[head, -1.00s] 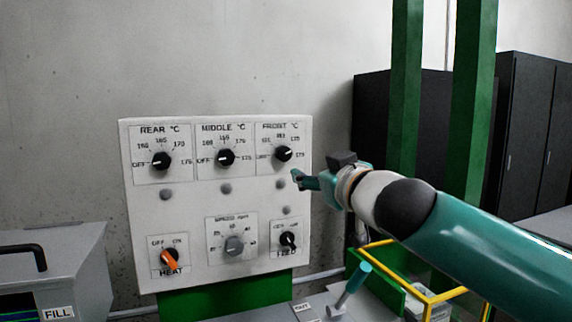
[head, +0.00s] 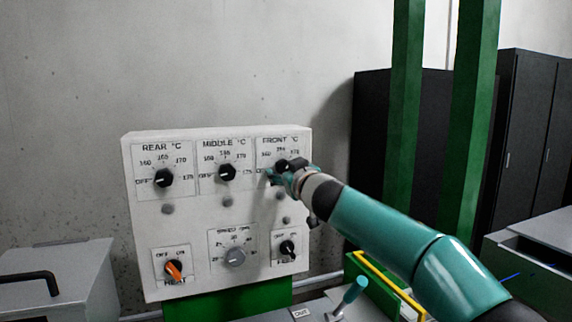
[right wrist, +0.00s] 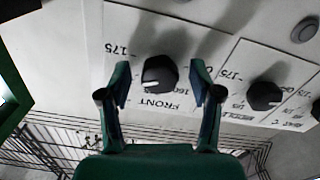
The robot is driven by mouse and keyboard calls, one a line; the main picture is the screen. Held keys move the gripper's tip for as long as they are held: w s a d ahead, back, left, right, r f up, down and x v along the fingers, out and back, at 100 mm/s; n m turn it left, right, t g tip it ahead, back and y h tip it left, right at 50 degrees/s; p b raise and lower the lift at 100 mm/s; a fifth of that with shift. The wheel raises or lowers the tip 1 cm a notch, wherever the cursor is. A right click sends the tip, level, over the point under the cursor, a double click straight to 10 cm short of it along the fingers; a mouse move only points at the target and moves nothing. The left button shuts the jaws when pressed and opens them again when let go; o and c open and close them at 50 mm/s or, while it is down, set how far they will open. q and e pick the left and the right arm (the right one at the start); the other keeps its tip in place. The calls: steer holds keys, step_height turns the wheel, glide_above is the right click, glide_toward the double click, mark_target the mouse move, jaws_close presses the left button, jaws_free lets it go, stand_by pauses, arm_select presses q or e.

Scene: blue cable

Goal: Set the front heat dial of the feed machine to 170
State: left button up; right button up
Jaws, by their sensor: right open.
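The front heat dial (head: 282,164) is a black knob at the top right of the white feed machine panel (head: 190,210). My right gripper (head: 281,172) is in front of it and partly covers it in the head view. In the right wrist view the front dial (right wrist: 160,76) appears upside down between the two open fingers, with a gap on each side. A white mark shows on the knob's lower left there. The exact setting cannot be read. Part of the front scale is hidden by the fingers. My left gripper is not in view.
The middle dial (head: 227,172) and rear dial (head: 163,178) sit to the left. Below are the orange heat switch (head: 173,270), the grey speed dial (head: 235,257) and a black switch (head: 287,247). A teal-handled lever (head: 352,292) stands at lower right.

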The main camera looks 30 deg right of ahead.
steer(key=shift+w, duration=0.1)
steer(key=c, duration=1.1)
steer(key=shift+n, duration=1.4)
steer(key=shift+c, duration=0.2)
steer(key=o, duration=1.1)
steer(key=shift+o, duration=0.2)
steer(key=v, duration=1.2)
